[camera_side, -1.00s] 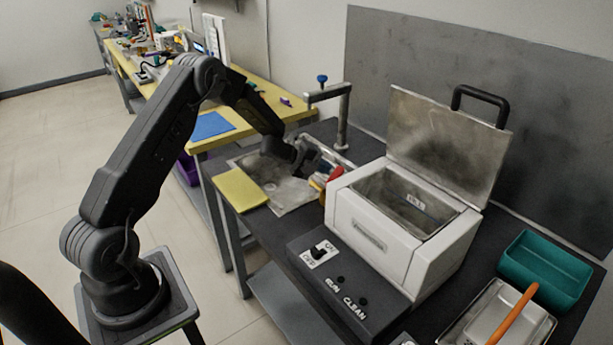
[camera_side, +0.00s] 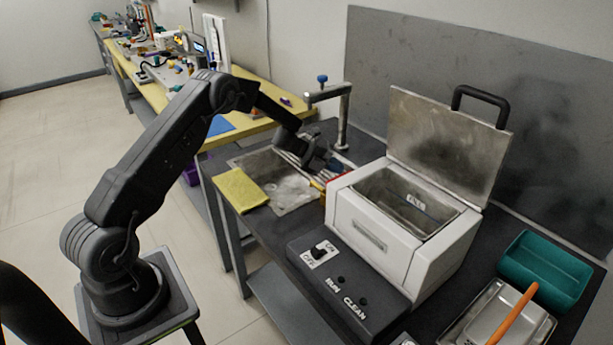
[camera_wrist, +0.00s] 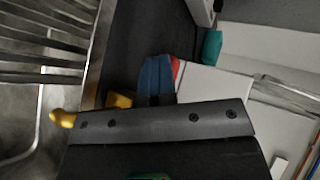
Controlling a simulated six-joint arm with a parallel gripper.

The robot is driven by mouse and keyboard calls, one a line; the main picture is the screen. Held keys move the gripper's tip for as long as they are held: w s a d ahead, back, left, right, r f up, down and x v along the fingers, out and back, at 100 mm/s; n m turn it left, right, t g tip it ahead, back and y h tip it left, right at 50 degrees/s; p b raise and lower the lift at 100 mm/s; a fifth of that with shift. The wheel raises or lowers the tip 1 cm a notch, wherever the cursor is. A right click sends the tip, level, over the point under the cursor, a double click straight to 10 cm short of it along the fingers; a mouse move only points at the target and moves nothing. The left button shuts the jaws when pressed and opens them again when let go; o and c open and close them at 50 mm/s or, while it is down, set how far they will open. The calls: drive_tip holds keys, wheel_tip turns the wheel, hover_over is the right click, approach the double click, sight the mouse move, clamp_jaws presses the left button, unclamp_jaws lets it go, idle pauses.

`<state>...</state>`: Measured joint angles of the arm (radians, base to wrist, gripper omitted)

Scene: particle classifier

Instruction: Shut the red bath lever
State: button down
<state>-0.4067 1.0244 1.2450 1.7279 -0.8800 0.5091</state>
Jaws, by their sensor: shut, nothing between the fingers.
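The white bath (camera_side: 375,245) stands on the dark bench with its metal lid raised. A small red part, which looks like the red lever (camera_side: 338,171), shows at the bath's left end, partly hidden by my gripper. A strip of red (camera_wrist: 176,70) also shows in the wrist view, mostly behind a blue piece (camera_wrist: 157,76). My gripper (camera_side: 329,167) is shut and empty, just left of the red part. I cannot tell whether they touch. The lever's angle is hidden.
Yellow parts (camera_wrist: 62,118) lie close by in the wrist view. A metal sink (camera_side: 290,190) with a rack and a tap (camera_side: 344,120) lies left of the bath. A control box (camera_side: 345,275) stands in front. A teal bin (camera_side: 545,272) and a metal tray are at right.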

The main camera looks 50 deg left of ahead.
drive_tip(key=shift+w+d, duration=0.1)
drive_tip(key=shift+d, duration=0.3)
drive_tip(key=a, duration=0.5)
drive_tip(key=a+r, duration=0.5)
drive_tip(key=a, duration=0.3)
drive_tip(key=shift+a, duration=0.2)
drive_tip(key=w+d+r+n+t+y, duration=0.1)
drive_tip(key=d+r+n+t+y, duration=0.25)
drive_tip(key=r, duration=0.45)
drive_tip(key=w+d+r+n+t+y, duration=0.1)
drive_tip(key=d+r+n+t+y, duration=0.2)
drive_tip(key=r, duration=0.6)
drive_tip(key=s+d+r+n+g+y, duration=0.1)
drive_tip(key=s+d+r+n+y, duration=0.4)
drive_tip(key=r+n, duration=0.3)
drive_tip(key=s+d+f+n+g+h, duration=0.1)
drive_tip(key=s+d, duration=0.5)
drive_tip(key=s, duration=0.6)
drive_tip(key=s+d+f+n+g+h, duration=0.1)
drive_tip(key=s+d+f+n+g, duration=0.2)
drive_tip(key=s, duration=0.9)
drive_tip(key=s+d+f+n+g+h, duration=0.2)
drive_tip(key=s+d+n+g, duration=0.3)
drive_tip(key=s, duration=0.7)
drive_tip(key=d+n, duration=0.2)
drive_tip(key=d, duration=0.2)
drive_tip(key=shift+f, duration=0.15)
